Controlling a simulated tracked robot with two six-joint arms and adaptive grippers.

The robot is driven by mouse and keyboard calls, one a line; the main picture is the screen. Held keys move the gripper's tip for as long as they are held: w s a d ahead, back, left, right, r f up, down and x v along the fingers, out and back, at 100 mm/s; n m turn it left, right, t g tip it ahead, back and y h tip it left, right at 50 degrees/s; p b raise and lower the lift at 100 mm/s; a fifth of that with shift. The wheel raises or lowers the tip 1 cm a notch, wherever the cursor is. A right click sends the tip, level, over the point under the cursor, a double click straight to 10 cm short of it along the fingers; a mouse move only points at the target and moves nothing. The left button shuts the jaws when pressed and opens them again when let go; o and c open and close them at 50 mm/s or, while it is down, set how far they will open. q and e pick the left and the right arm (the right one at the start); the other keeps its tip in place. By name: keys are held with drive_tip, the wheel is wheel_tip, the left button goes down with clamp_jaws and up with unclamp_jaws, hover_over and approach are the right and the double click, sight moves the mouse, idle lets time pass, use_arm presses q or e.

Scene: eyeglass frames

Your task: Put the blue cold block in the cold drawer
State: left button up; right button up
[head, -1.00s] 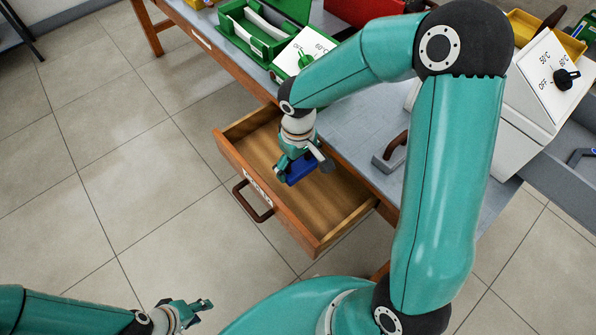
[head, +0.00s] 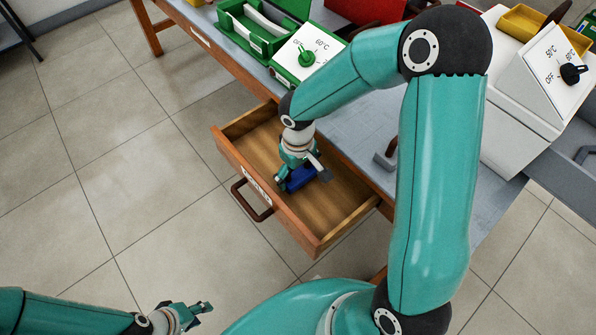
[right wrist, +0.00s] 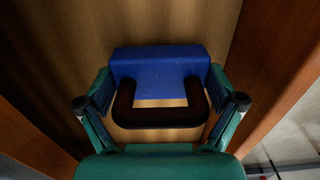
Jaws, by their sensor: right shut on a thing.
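The cold drawer (head: 231,161) is a wooden drawer pulled out from the bench, with a dark handle and a partly readable white label on its front. The blue cold block (head: 297,180) is inside the drawer's outline, low over or on its floor; I cannot tell if it touches. My right gripper (head: 301,177) reaches down into the drawer and is shut on the block. In the right wrist view the block (right wrist: 160,64) and its dark handle (right wrist: 160,117) sit between the two fingers. My left gripper (head: 203,314) is open and empty over the floor at lower left.
The grey benchtop (head: 352,130) lies behind the drawer. It holds a green case (head: 250,38), a white panel with a green knob (head: 306,57), a grey block (head: 384,161) and a white device with a black knob (head: 571,74).

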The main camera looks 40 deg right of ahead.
drive_tip(key=o, duration=1.3)
drive_tip(key=shift+c, duration=0.2)
drive_tip(key=shift+r+p, duration=0.4)
drive_tip(key=shift+p, duration=0.15)
wheel_tip(320, 180, up, 12)
drive_tip(key=shift+f+p, duration=0.25)
drive_tip(key=shift+p, duration=0.9)
drive_tip(key=shift+r, duration=0.45)
drive_tip(key=shift+s, duration=0.1)
